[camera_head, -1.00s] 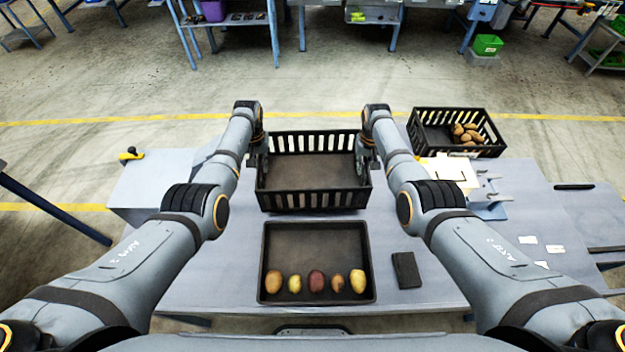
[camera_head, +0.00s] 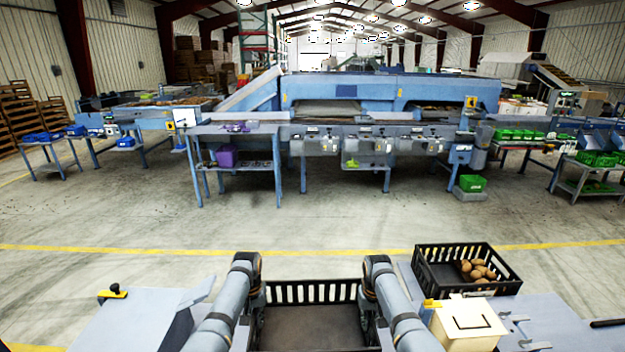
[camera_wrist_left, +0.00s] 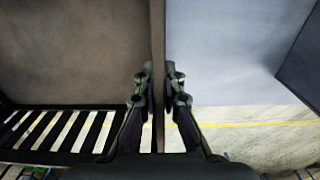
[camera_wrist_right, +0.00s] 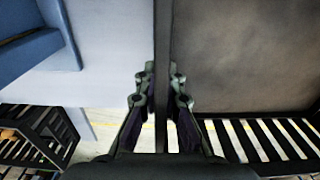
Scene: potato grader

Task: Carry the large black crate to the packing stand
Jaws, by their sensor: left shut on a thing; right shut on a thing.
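The large black crate (camera_head: 312,325) is empty, with slatted walls, and lies between my two arms at the bottom of the head view. My left gripper (camera_head: 257,300) is shut on its left wall, which runs between the fingers in the left wrist view (camera_wrist_left: 158,85). My right gripper (camera_head: 369,300) is shut on its right wall, likewise between the fingers in the right wrist view (camera_wrist_right: 162,85). The crate's near part is cut off in the head view. I cannot tell whether it is raised off the table. Which stand is the packing stand is not clear.
A second black crate (camera_head: 436,281) with several potatoes stands to the right, near a cream box (camera_head: 468,322). A yellow-handled tool (camera_head: 112,291) lies at left. Open concrete floor (camera_head: 330,215) with a yellow line stretches ahead. Blue stands (camera_head: 240,133) and a long grading machine (camera_head: 375,92) stand beyond.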

